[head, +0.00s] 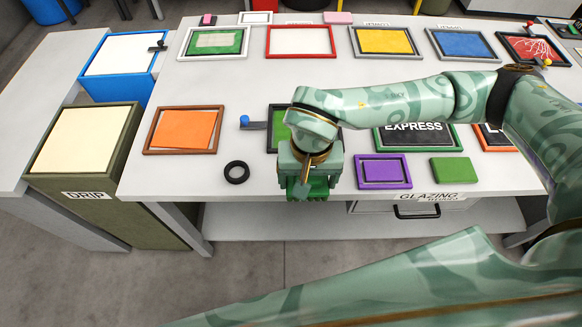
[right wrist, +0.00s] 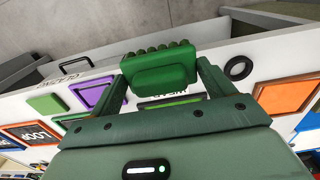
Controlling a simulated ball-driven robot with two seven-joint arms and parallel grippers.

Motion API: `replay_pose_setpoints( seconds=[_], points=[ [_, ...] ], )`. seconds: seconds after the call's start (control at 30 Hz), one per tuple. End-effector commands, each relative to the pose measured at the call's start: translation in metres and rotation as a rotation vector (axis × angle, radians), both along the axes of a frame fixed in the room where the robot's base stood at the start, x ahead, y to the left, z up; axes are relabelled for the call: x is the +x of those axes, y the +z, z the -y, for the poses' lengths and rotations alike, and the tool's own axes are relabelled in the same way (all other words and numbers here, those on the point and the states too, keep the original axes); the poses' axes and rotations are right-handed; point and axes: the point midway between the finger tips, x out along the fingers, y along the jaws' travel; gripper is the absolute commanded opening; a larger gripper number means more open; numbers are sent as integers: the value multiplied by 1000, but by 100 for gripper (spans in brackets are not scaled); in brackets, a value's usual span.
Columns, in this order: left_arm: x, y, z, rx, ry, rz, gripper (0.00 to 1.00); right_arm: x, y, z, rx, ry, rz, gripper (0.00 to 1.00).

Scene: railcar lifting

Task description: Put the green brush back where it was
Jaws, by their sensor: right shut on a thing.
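The green brush (right wrist: 160,68) is between the two fingers of my right gripper (right wrist: 165,80) in the right wrist view. It has a block-like body with a row of rounded green tufts along its far edge. In the head view my right gripper (head: 306,190) is over the front edge of the white table, and only a little green of the brush shows between its fingers. The gripper and forearm hide part of a framed green panel (head: 279,133) behind them. I cannot tell whether the brush touches the table. My left gripper is not in view.
A black ring (head: 236,172) lies left of the gripper. An orange framed panel (head: 186,130) is farther left. A purple frame (head: 383,171) and a green block (head: 452,170) lie to the right, above the GLAZING label (head: 428,196). A DRIP bin (head: 85,165) stands at the left.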

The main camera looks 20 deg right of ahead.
Motion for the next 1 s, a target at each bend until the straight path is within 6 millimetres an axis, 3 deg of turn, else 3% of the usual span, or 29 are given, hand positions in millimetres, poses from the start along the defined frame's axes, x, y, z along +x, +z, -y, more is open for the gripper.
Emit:
replay_pose_setpoints(
  seconds=[0.2,0.4,0.63,0.83,1.0],
  points=[
    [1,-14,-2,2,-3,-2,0,63,-35,0,1,-3,-6,63],
    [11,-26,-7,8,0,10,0,92,-72,0,1,1,-5,63],
    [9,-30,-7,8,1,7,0,106,-86,1,1,2,-2,63],
    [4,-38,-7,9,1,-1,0,105,-116,1,2,2,-7,63],
    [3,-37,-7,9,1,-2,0,107,-115,1,0,4,-1,63]
  ],
)
